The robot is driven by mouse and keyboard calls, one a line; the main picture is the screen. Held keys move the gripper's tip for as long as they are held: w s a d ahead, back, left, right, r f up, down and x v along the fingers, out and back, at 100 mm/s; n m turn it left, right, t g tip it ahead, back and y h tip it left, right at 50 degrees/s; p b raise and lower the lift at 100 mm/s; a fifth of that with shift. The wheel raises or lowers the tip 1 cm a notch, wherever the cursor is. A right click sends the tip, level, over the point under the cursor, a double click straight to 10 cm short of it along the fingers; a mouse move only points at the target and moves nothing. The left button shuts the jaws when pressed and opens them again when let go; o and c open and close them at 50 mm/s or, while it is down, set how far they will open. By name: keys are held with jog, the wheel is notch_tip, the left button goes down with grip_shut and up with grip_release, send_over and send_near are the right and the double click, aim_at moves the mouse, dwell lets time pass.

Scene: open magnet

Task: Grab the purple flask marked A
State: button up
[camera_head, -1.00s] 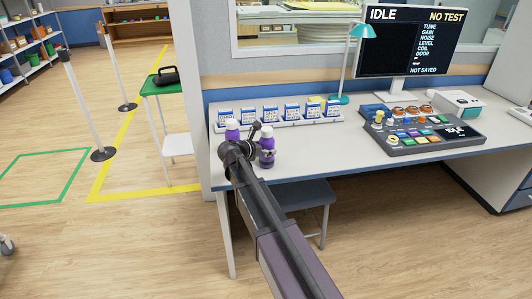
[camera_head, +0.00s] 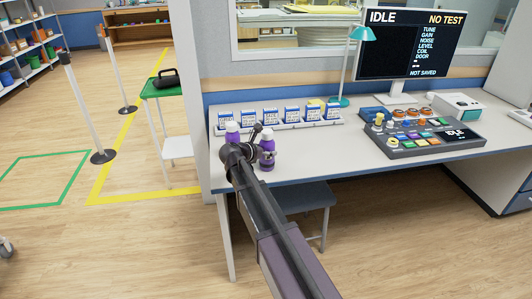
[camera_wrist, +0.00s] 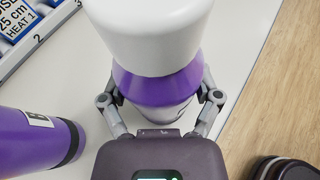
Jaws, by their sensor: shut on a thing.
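Two purple flasks with white caps are at the left end of the desk. My gripper (camera_wrist: 158,112) is shut on the right flask (camera_head: 267,150), its fingers on both sides of the purple body below the cap. In the wrist view this held flask (camera_wrist: 155,82) is upright in front of the palm, its label out of sight. I cannot tell whether its base touches the desk. In the wrist view this other flask (camera_wrist: 35,140) shows part of a label that looks like B.
A numbered rack of labelled blocks (camera_head: 280,125) runs along the desk behind the flasks. A button console (camera_head: 425,137), a monitor (camera_head: 410,45) and a teal lamp (camera_head: 362,33) stand to the right. The desk (camera_head: 335,155) is clear between flasks and console.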

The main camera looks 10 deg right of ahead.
aim_at(263, 141)
jog(key=shift+r, duration=0.1)
notch_tip(263, 141, up, 4)
jog(key=p, duration=0.4)
jog(key=s+a+p, duration=0.1)
jog(key=s+a, duration=0.9)
jog(key=a, duration=0.2)
jog(key=shift+a+r, duration=0.2)
jog(key=shift+r, duration=0.2)
